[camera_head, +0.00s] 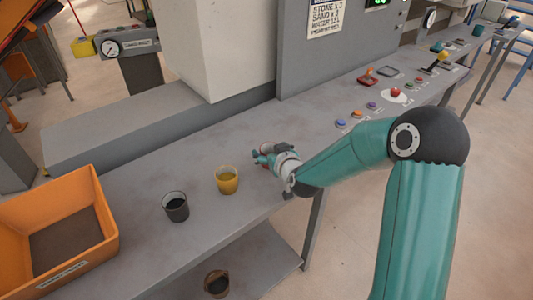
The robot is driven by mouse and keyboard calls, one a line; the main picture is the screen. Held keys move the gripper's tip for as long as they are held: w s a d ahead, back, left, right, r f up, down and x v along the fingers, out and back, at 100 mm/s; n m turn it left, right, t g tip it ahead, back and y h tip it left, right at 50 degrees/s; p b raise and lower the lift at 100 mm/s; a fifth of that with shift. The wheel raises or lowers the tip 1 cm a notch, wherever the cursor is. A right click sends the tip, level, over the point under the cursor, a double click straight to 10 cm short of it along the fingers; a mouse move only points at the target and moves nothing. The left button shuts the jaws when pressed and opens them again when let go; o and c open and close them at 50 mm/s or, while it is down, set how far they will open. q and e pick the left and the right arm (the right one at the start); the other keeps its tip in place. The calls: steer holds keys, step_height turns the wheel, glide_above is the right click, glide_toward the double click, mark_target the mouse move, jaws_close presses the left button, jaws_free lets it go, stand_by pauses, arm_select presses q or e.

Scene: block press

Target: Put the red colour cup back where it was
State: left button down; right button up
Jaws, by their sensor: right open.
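My right gripper (261,156) is open above the grey bench near its front edge, at the end of my teal arm. A small patch of red (266,146) shows right behind its fingers. It may be the red colour cup, but the gripper hides most of it, and I cannot tell whether they touch. A yellow cup (227,181) stands upright to the left of the gripper. A black cup (175,207) stands upright further left. My left gripper is out of view.
An orange crate (102,211) stands at the bench's left end. Coloured buttons (341,124) and a red knob (395,92) line the bench further right. A dark cup-like container (216,283) is on the lower shelf. A pale column (222,45) rises behind the bench.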

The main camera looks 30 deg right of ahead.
steer(key=shift+r, duration=0.1)
steer(key=v, duration=1.2)
steer(key=shift+b, duration=0.45)
